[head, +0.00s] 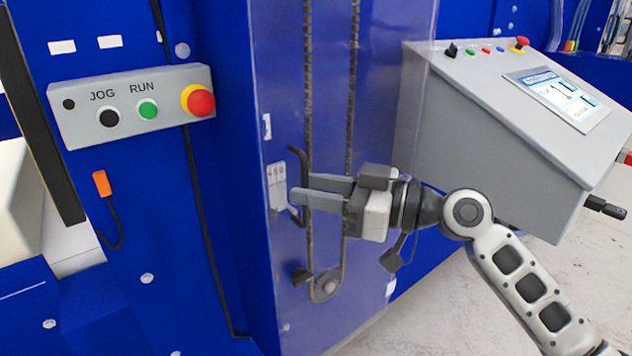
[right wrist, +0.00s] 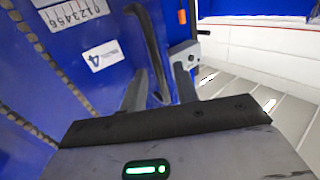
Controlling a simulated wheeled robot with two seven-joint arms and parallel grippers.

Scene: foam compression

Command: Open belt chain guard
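The chain guard (head: 330,110) is a clear panel over the belt chain on the blue machine. It looks shut. Its black bar handle (head: 302,165) stands upright on the panel's left part and shows as a dark curved bar in the right wrist view (right wrist: 151,45). My right gripper (head: 300,189) is at the handle's lower half, fingers pointing left. In the right wrist view the handle lies between the two fingers (right wrist: 160,85), with gaps visible, so the gripper looks open around it. Contact cannot be told. My left gripper is out of view.
A grey control console (head: 480,120) with a screen stands right of the guard, behind my right arm. A JOG/RUN button box (head: 130,105) with a red knob is on the left. An orange-tipped cable (head: 102,184) hangs below it. Pale floor is clear at lower right.

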